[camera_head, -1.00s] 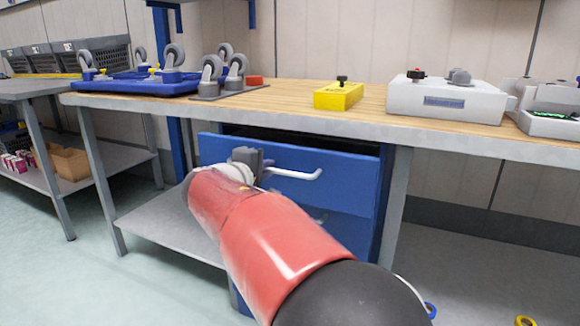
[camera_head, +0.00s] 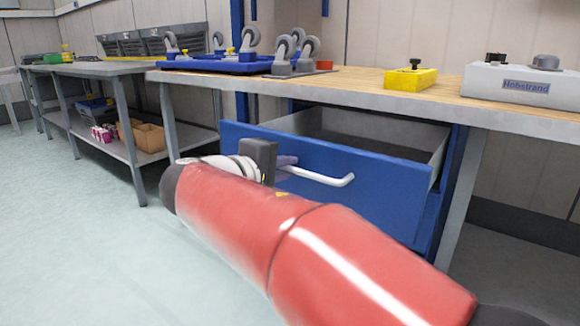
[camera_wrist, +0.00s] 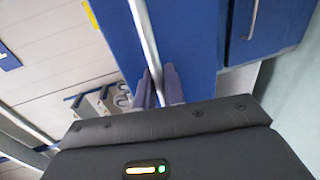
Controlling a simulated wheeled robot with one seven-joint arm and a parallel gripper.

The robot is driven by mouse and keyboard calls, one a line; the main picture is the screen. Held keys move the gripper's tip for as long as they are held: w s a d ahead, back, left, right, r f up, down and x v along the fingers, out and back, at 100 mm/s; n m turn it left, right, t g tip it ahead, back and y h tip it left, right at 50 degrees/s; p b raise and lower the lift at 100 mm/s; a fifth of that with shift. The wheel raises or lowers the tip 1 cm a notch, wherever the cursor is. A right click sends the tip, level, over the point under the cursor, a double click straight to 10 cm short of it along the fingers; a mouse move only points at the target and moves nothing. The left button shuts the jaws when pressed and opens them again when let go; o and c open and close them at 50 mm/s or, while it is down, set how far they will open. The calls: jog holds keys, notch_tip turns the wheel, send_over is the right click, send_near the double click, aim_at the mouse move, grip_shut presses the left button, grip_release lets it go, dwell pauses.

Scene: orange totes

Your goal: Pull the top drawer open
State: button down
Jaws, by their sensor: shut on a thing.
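The blue top drawer (camera_head: 385,192) under the workbench is pulled well out in the head view, and its grey inside shows. Its white bar handle (camera_head: 325,177) is on the front. My gripper (camera_head: 285,165) is at the left end of this handle, partly hidden behind my wrist. In the wrist view, my gripper's two fingers (camera_wrist: 158,88) are closed around the handle bar (camera_wrist: 146,40). The blue drawer front (camera_wrist: 190,40) fills the area beside the bar. A lower drawer with its own handle (camera_wrist: 253,18) is at the right of the wrist view.
The wooden bench top (camera_head: 370,92) holds a blue tray (camera_head: 215,66) with casters, a yellow box (camera_head: 410,79) and a white box (camera_head: 520,85). A grey bench (camera_head: 95,69) stands at the left. The floor (camera_head: 80,240) at the left is clear.

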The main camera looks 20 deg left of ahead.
dwell(0.3)
jog(key=c, duration=1.6)
grip_release()
jog(key=shift+c, duration=0.2)
jog(key=shift+s, duration=0.1)
jog(key=v, duration=0.7)
jog(key=shift+s+p, duration=0.35)
jog(key=shift+p, duration=0.1)
jog(key=shift+a, duration=0.15)
